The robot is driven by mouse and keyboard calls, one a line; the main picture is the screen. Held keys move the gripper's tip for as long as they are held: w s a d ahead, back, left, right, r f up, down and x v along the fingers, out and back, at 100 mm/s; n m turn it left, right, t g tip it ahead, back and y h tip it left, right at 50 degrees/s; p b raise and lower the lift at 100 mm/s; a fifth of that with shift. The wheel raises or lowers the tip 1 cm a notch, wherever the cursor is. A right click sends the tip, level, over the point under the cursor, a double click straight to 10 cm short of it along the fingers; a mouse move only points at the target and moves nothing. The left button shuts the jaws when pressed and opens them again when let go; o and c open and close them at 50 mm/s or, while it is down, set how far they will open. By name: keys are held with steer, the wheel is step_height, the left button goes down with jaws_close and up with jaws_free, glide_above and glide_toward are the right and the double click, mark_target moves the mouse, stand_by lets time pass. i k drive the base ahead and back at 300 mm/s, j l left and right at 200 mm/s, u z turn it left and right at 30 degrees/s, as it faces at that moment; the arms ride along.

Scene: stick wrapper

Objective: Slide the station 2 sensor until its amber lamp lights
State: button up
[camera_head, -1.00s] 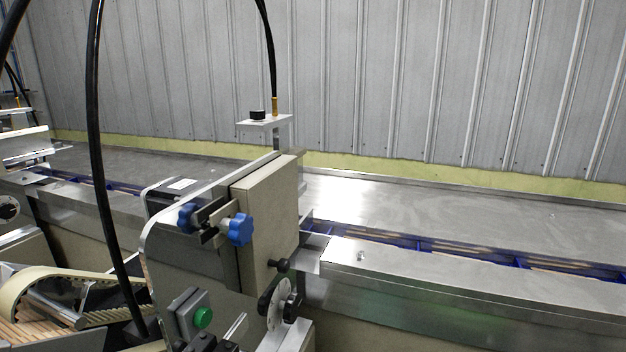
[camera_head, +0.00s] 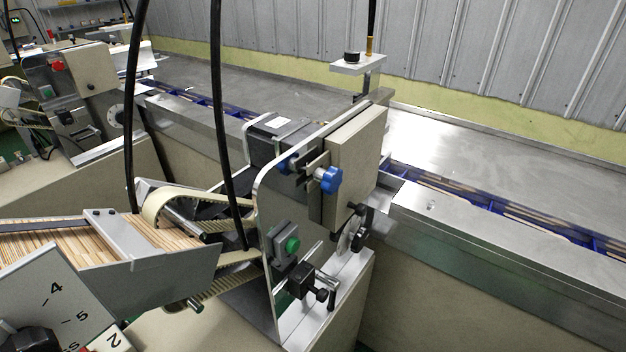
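A white plate with the number 2 (camera_head: 113,341) shows at the bottom left, in front of a feeder station. The station's upright metal plate (camera_head: 268,215) carries a green button (camera_head: 292,245), blue star knobs (camera_head: 328,180) and a beige box (camera_head: 357,160). Low on it, a small black block (camera_head: 300,279) sits by a thin rod with a black clamp handle. At the top, a bracket (camera_head: 358,66) holds a black knob and a brass-coloured fitting with a cable. I cannot tell which of these parts is the sensor. No lit amber lamp is visible. My gripper is not in view.
A hopper of wooden sticks (camera_head: 85,245) and a dial panel (camera_head: 50,300) fill the lower left. A conveyor with blue dividers (camera_head: 480,195) runs behind the station. Another station (camera_head: 80,95) stands at the far left. Black cables hang in front.

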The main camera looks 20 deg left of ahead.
mark_target(301, 280)
steer(key=k+u, duration=0.2)
steer(key=u, duration=0.25)
steer(key=k+j+u, duration=0.2)
steer(key=u, duration=0.25)
steer(key=k+j+u, duration=0.15)
steer(key=u, duration=0.3)
steer(key=z, duration=0.85)
